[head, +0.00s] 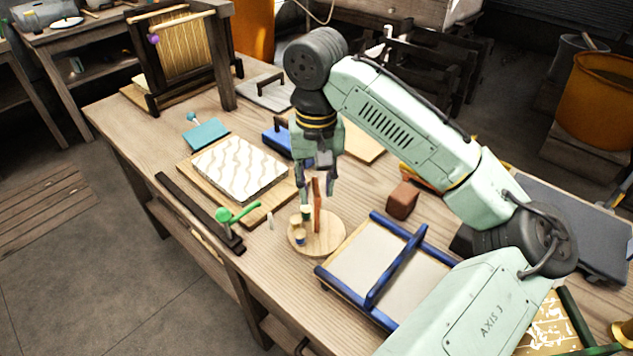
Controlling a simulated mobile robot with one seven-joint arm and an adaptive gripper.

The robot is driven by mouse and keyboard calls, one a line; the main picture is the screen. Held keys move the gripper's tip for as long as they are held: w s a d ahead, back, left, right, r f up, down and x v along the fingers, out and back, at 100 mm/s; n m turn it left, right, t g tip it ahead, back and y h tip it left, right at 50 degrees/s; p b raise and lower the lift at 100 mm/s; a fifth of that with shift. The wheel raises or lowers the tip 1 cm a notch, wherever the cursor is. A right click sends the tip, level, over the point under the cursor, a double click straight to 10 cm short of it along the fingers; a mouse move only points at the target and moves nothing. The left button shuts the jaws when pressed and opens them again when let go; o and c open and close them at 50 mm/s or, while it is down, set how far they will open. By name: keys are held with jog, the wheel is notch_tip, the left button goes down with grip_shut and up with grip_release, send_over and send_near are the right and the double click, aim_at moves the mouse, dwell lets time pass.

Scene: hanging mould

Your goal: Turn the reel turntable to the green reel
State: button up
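The reel turntable (331,237) is a round light-wood disc on the table. A reddish upright post (317,212) stands on it. Small reels stand on its left side: one with a green band, the green reel (306,212), and one with a blue band, the blue reel (300,239). A tan piece (296,221) is between them. My gripper (316,192) points down over the turntable, with its fingers apart on either side of the post's upper part. I cannot tell whether they touch it. The post hides part of the disc.
A blue-framed tray (376,284) stands close at the turntable's right. A brown block (402,200) is behind it. A patterned board (239,167) lies to the left, with a green-handled tool (236,213) near the table's front edge. A small pale peg (269,220) stands left of the turntable.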

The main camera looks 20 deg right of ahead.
jog(key=shift+f, duration=0.1)
jog(key=shift+c, duration=0.4)
grip_shut()
